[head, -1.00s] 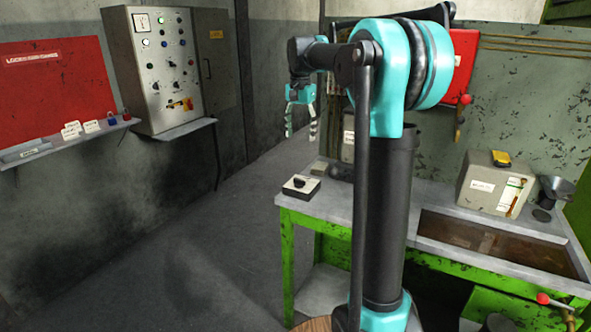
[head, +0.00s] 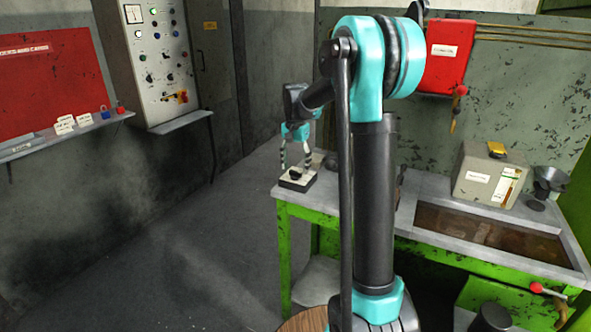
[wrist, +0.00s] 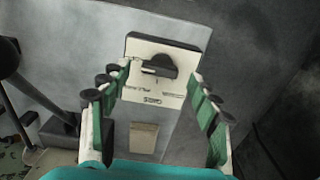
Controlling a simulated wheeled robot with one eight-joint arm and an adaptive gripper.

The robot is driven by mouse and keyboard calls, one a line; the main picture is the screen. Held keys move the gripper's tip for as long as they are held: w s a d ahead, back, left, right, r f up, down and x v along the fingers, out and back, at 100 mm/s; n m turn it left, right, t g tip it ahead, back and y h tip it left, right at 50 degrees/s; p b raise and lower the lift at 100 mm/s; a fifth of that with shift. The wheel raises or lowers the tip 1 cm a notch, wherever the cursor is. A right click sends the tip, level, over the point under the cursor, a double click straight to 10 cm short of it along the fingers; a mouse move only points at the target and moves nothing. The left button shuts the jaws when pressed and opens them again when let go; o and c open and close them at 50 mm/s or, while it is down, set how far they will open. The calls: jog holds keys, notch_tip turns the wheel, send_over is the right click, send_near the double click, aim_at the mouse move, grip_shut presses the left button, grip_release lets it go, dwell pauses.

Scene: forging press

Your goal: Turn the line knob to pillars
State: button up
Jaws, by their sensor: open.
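The line knob (head: 296,173) is a black knob on a small box with a pale face, lying at the left end of the grey bench top. In the wrist view the knob (wrist: 158,66) sits on the pale plate (wrist: 162,93) with dark printed marks, too small to read. My gripper (head: 295,168) is just above the box, pointing down. In the wrist view my gripper's fingers (wrist: 160,78) are spread, one on each side of the box, with nothing between them held. Whether the fingers touch the box cannot be told.
A small tan block (wrist: 143,137) lies close to the box. The green-framed bench (head: 422,183) extends right, with a sunken brown tray (head: 480,236) and a beige box (head: 484,178). A grey control panel (head: 157,60) hangs on the back wall. The floor at left is clear.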

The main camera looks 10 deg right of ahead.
jog(key=shift+f, duration=0.85)
jog(key=c, duration=1.2)
jog(key=shift+o, duration=0.2)
jog(key=shift+n, duration=0.4)
jog(key=n, duration=0.3)
jog(key=shift+w+n, duration=0.1)
jog(key=shift+n, duration=2.4)
